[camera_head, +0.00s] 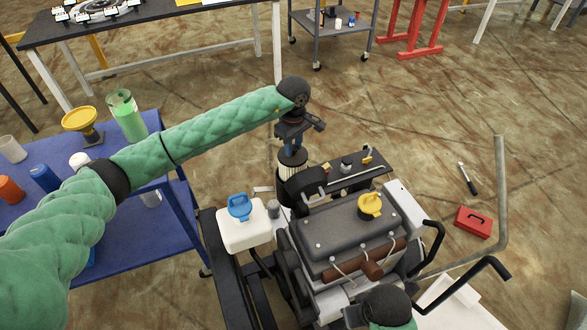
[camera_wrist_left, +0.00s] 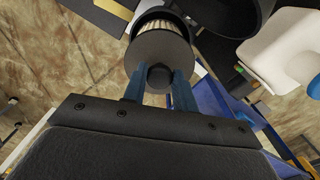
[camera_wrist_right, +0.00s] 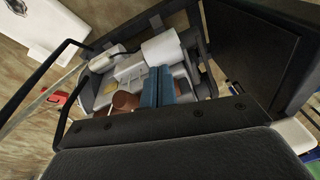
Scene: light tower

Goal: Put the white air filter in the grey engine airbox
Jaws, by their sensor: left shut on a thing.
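The white air filter (camera_head: 290,172) is a pleated cylinder with a dark end cap and a knob on top. My left gripper (camera_head: 292,146) is shut on the knob and holds the filter upright by the engine. In the left wrist view, the filter's dark cap (camera_wrist_left: 158,52) faces me between the blue fingers (camera_wrist_left: 158,80). The airbox (camera_head: 305,185) looks like the dark round housing right beside the filter. In the left wrist view its dark round wall (camera_wrist_left: 232,18) lies to the right of the filter. My right gripper (camera_wrist_right: 158,88) is over the engine, its fingers together and empty.
The engine (camera_head: 350,235) has a yellow cap (camera_head: 370,204). A white reservoir with a blue cap (camera_head: 240,207) stands left of it. A blue cart (camera_head: 130,250) with cups and bottles is at left. A red toolbox (camera_head: 473,222) lies on the floor at right.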

